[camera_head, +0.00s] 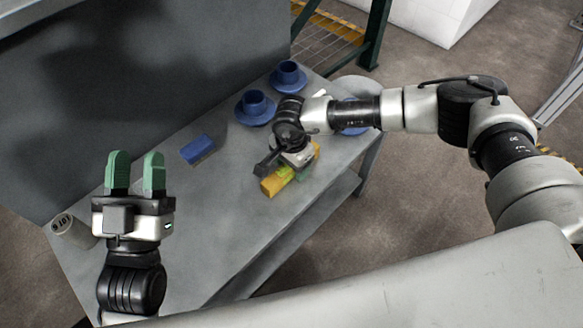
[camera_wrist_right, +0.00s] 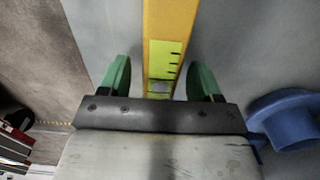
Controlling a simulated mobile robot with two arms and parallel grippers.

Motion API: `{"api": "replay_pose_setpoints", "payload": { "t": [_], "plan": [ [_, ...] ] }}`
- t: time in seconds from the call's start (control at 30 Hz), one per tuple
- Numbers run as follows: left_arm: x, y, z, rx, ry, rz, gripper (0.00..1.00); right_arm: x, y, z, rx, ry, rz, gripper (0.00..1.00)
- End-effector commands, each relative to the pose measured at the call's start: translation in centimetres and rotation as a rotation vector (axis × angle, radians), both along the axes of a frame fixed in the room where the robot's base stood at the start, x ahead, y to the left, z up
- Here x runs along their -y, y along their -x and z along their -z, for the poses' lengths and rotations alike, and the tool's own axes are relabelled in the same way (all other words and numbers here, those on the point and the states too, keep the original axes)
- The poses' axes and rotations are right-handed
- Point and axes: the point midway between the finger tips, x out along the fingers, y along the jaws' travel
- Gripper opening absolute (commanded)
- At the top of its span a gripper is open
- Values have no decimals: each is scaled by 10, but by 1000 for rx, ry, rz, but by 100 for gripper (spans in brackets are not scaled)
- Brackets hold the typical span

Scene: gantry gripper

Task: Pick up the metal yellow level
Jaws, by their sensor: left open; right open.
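The yellow level (camera_head: 278,181) lies on the grey table, partly hidden under my right gripper in the head view. In the right wrist view the level (camera_wrist_right: 168,30) runs away from the gripper, with a yellow-green vial window with black marks near the gripper. My right gripper (camera_wrist_right: 160,80) is open, its green fingers on either side of the level and apart from it. In the head view the right gripper (camera_head: 301,172) points down over the level. My left gripper (camera_head: 134,165) is open and empty, held up at the left with its green fingers pointing away.
Two blue cups on saucers (camera_head: 255,106) (camera_head: 288,75) stand at the table's far end. A blue block (camera_head: 197,149) lies left of the level. A can (camera_head: 70,229) stands at the near left. The table (camera_head: 225,230) is clear in front of the level.

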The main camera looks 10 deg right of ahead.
Motion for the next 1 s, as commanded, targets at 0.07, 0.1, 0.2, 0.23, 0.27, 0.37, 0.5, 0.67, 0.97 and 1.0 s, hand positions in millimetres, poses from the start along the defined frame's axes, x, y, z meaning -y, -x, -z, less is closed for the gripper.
{"api": "replay_pose_setpoints", "payload": {
  "t": [0.07, 0.1, 0.2, 0.23, 0.27, 0.37, 0.5, 0.67, 0.97, 1.0],
  "plan": [
    [0, 0, 0, 1, 0, 0, 43, 0, 0, 0, 0, 0, 0, 64],
    [0, 0, 0, 0, 0, 0, 43, 0, 0, 0, 0, 0, 0, 64],
    [0, 0, 0, -1, 0, 0, 43, 0, 0, 0, 0, 0, 0, 56],
    [0, 0, 0, -1, 0, 0, 43, 0, 0, 0, 0, 0, 0, 52],
    [0, 0, 0, -1, 0, 0, 43, 0, 0, 0, 0, 0, 0, 47],
    [0, 0, 0, -2, -1, 0, 43, 0, 0, 0, 0, 0, 0, 32],
    [0, 0, 0, -3, -1, 0, 43, 0, 0, 0, 0, 0, 0, 10],
    [0, 0, 0, -3, -1, 0, 43, 0, 0, -1, 1, -1, 0, 4],
    [0, -3, 2, -39, -10, -2, 43, 0, -1, -7, 2, -1, 1, 4],
    [0, -4, 5, -65, -18, -5, 43, 0, -1, -10, 2, -1, 1, 4]
  ]
}}
